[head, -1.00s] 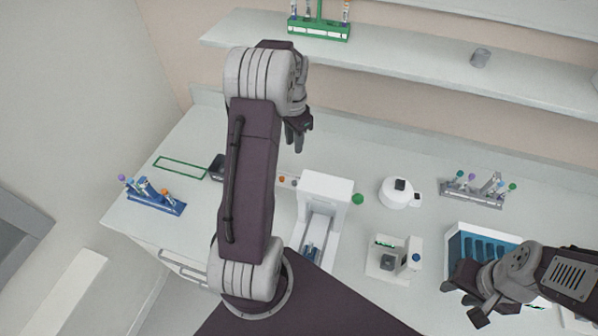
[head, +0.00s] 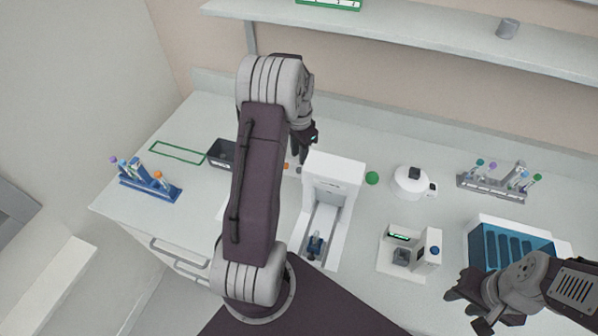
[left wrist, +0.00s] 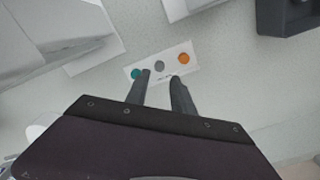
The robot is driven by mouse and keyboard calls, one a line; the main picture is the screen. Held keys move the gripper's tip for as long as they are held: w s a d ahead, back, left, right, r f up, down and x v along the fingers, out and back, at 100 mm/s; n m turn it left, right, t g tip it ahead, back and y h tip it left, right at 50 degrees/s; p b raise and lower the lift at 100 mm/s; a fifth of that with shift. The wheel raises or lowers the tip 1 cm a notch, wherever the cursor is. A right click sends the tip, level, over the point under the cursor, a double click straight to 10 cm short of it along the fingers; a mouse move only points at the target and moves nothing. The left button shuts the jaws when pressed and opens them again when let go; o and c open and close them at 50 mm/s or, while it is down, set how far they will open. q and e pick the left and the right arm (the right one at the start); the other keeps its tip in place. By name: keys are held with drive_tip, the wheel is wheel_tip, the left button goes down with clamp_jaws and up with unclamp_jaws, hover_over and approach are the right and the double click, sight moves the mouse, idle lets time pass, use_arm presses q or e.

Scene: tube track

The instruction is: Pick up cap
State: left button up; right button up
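In the head view the orange cap (head: 285,167) shows just below my left gripper (head: 302,150). In the left wrist view my left gripper (left wrist: 161,78) has its fingers apart with nothing between them, pointing toward the strip. The left fingertip partly overlaps the teal cap in the picture. My right gripper (head: 466,304) is open and empty at the lower right.
A white machine (head: 334,172) stands right of my left gripper, a black bin (head: 221,153) left of it. A blue tube rack (head: 150,188) is far left, a grey one (head: 492,184) far right. A blue tray (head: 474,242) lies near my right gripper. A shelf (head: 400,34) hangs above.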

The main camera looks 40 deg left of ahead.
sight(299, 169)
use_arm(q)
drive_tip(key=shift+w+f, duration=0.15)
drive_tip(key=shift+f, duration=0.5)
drive_tip(key=f, duration=0.3)
drive_tip(key=f+p, duration=0.1)
drive_tip(key=shift+s+d+f, duration=0.1)
drive_tip(key=shift+s+f, duration=0.2)
drive_tip(key=shift+w+f, duration=0.1)
drive_tip(key=shift+f, duration=0.2)
clamp_jaws()
